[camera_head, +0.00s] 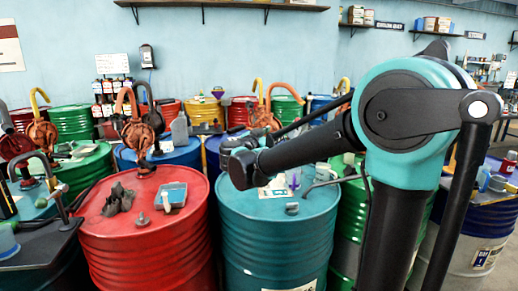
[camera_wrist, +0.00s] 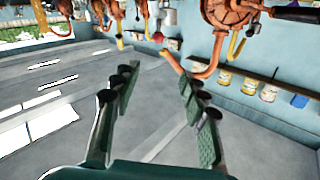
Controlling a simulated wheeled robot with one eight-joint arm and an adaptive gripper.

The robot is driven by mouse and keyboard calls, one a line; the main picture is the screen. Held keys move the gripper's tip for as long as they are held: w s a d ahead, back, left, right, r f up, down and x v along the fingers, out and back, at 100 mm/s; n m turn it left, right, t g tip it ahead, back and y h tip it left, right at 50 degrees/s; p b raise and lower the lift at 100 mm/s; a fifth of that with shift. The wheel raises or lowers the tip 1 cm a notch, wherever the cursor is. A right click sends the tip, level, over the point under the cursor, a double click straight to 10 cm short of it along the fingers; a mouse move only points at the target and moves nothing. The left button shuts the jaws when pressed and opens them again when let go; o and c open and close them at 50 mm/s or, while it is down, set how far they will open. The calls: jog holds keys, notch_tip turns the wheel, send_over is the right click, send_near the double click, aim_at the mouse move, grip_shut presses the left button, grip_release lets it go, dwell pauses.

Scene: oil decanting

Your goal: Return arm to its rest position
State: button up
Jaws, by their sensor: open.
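My arm reaches from the right of the head view toward the middle, bent at a teal joint. My gripper (camera_head: 236,158) is at its far end, above the teal drum (camera_head: 275,240) in front, small and dark there. In the wrist view my gripper (camera_wrist: 157,82) is open, with its two green-padded fingers well apart. Nothing is between the fingers, and they touch nothing that I can see.
Orange hand pumps (camera_head: 138,135) rise from drums behind. A green drum (camera_head: 350,215) stands close behind my arm. Drums crowd the floor.

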jog(key=s+f+n+g+y, duration=0.1)
jog(key=s+f+n+y, duration=0.3)
jog(key=f, duration=0.2)
jog(key=s+f+n+g+y, duration=0.1)
jog(key=s+f+n+y, duration=0.3)
jog(key=f+y, duration=0.1)
jog(key=s+d+f+n+g+y, duration=0.1)
jog(key=s+f+n+y, duration=0.2)
jog(key=f, duration=0.4)
jog(key=shift+s+f+n+g+y, duration=0.2)
jog(key=shift+s+y, duration=0.05)
jog(key=shift+y, duration=0.35)
jog(key=shift+s+f+n+g+y, duration=0.15)
jog(key=shift+s+n+g+y, duration=0.05)
jog(key=shift+y, duration=0.4)
jog(key=s+d+f+m+g+h, duration=0.1)
jog(key=s+d+f+g+h, duration=0.1)
jog(key=s+d+f, duration=0.4)
jog(key=s+d+f+m+g+h, duration=0.2)
jog(key=s+d+f+g, duration=0.3)
jog(key=s+f, duration=0.5)
jog(key=s+d+h, duration=0.1)
jog(key=s+d, duration=0.1)
jog(key=shift+s+d+f, duration=0.15)
jog(key=shift+s, duration=0.2)
